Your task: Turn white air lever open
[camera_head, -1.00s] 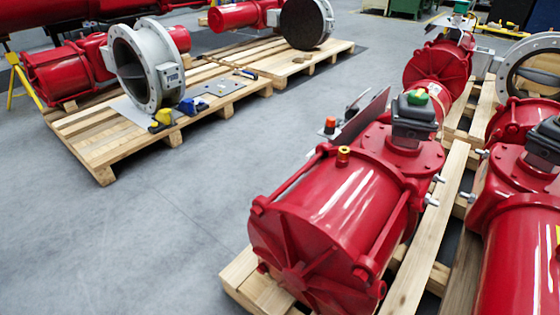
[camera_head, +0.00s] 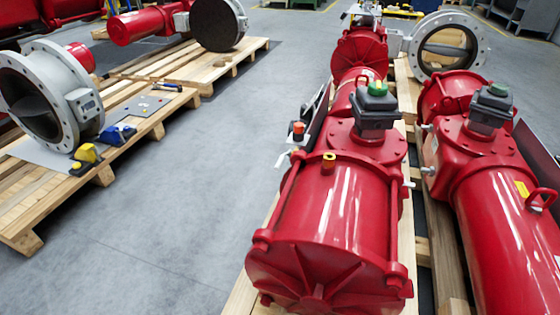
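A red valve actuator (camera_head: 335,225) lies on a wooden pallet at centre right. On its left side is a panel with an orange-red knob (camera_head: 298,128). A small white lever (camera_head: 283,160) sticks out to the left just below this knob. It is small in the picture, and I cannot tell its exact position setting. Neither of my grippers shows in this view.
A second red actuator (camera_head: 500,225) lies close on the right. A pallet (camera_head: 40,205) on the left carries a grey valve body (camera_head: 75,105), a yellow tool (camera_head: 86,155) and a blue tool (camera_head: 118,134). Grey floor (camera_head: 190,190) is clear between the pallets.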

